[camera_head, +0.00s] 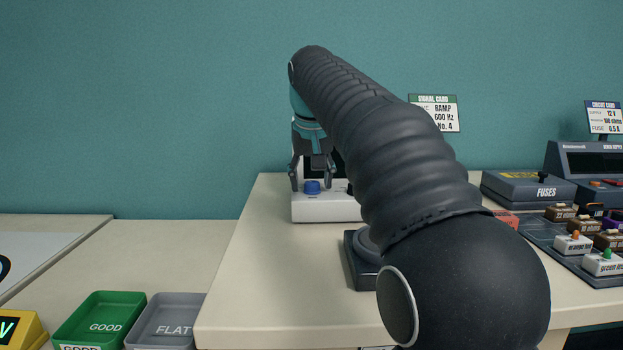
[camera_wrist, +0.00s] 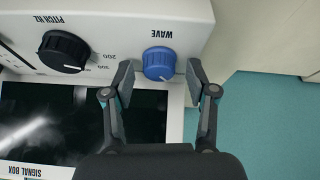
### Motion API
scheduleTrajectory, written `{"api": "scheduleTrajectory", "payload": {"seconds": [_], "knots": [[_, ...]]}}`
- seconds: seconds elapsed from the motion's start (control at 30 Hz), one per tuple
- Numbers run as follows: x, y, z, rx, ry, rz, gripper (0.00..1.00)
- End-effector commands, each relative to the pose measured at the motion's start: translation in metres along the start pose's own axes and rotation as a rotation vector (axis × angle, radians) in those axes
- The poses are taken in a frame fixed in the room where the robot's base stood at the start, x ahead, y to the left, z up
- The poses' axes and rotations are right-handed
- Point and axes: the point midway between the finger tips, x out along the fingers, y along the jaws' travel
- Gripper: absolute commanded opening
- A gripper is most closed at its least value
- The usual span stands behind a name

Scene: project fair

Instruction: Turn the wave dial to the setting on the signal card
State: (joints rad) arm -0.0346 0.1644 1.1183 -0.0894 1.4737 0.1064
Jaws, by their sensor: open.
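The blue wave dial (camera_wrist: 158,63) sits on the white signal box (camera_wrist: 110,18), under the upside-down word WAVE in the wrist view. A pale pointer line shows near the dial's lower edge there; no setting names are visible around it. My gripper (camera_wrist: 158,76) is open, with one finger on either side of the dial; I cannot tell whether they touch it. In the head view the dial (camera_head: 312,188) shows below my gripper (camera_head: 313,182) on the box front (camera_head: 326,212). The signal card (camera_head: 447,115) reads RAMP, 600 Hz, No. 4, partly hidden by my arm.
A black pitch dial (camera_wrist: 63,52) and a dark screen (camera_wrist: 40,125) share the signal box. A dark device (camera_head: 362,278) lies partly behind my arm. A fuses box (camera_head: 520,190) and component boards stand at right. Green (camera_head: 100,312) and grey (camera_head: 168,315) trays lie lower left.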

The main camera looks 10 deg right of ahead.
Motion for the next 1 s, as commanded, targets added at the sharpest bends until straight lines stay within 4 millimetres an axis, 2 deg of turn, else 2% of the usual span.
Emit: {"api": "scheduleTrajectory", "payload": {"seconds": [0.2, 0.27, 0.43, 0.47, 0.77, 1.0], "knots": [[0.0001, 0.0000, 0.0000, 0.000, 0.000, 0.000, 0.57], [0.0000, 0.0000, 0.0000, 0.000, 0.000, 0.000, 0.45], [-0.0001, -0.0001, 0.0000, 0.000, 0.000, 0.000, 0.02], [0.0000, -0.0001, 0.0000, 0.000, 0.000, 0.000, 0.00], [0.0000, -0.0007, 0.0000, 0.024, -0.002, 0.010, 0.00], [0.0000, -0.0013, -0.0003, 0.134, -0.007, 0.055, 0.00]]}}
